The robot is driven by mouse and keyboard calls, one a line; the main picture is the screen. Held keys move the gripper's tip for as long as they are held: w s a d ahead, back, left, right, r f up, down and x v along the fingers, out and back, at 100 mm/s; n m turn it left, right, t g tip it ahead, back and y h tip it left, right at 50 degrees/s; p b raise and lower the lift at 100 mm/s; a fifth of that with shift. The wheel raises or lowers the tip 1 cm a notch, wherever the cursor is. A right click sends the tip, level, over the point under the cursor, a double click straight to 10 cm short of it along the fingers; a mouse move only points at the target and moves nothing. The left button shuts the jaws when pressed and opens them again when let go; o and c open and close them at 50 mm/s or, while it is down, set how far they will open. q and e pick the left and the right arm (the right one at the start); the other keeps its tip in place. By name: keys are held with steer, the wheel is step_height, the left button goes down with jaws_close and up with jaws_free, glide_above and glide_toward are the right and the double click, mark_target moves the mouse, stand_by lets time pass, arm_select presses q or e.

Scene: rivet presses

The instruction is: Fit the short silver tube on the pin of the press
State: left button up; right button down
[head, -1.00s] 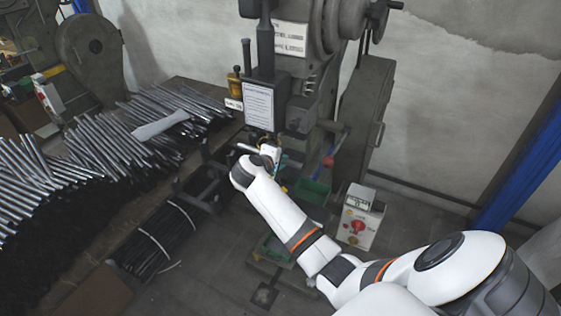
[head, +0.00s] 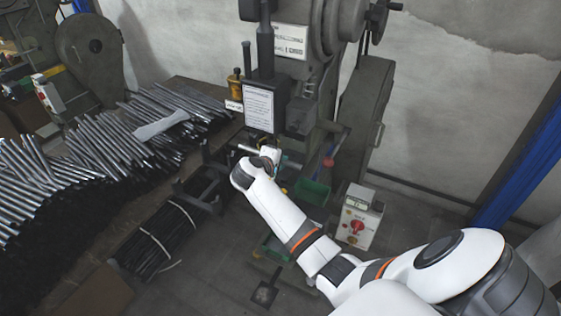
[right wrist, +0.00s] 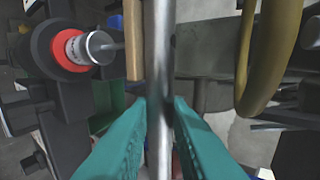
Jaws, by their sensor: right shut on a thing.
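In the right wrist view the silver tube (right wrist: 158,60) runs up the middle of the picture between the teal fingers of my right gripper (right wrist: 160,108), which is shut on it. To its left, a dark round holder with a red ring carries a silver disc and a thin pin (right wrist: 112,46) that points toward the tube. The tube appears apart from this pin; the depth between them is unclear. In the head view a short bit of the tube (head: 247,148) shows left of my right wrist, in front of the press (head: 300,90). My left gripper is out of view.
A large pile of silver tubes (head: 75,160) covers the bench at left. A yellow curved hose (right wrist: 262,65) and a tan rod (right wrist: 133,40) are close to the tube.

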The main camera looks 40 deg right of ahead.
steer(key=shift+p, duration=0.3)
stand_by(0.5)
steer(key=shift+f+b, duration=1.05)
steer(key=shift+f, duration=0.85)
steer(key=c, duration=1.3)
jaws_free()
steer(key=shift+a, duration=0.1)
steer(key=b+v, duration=0.1)
steer(key=v, duration=1.1)
steer(key=shift+s+b, duration=0.1)
steer(key=shift+b, duration=0.2)
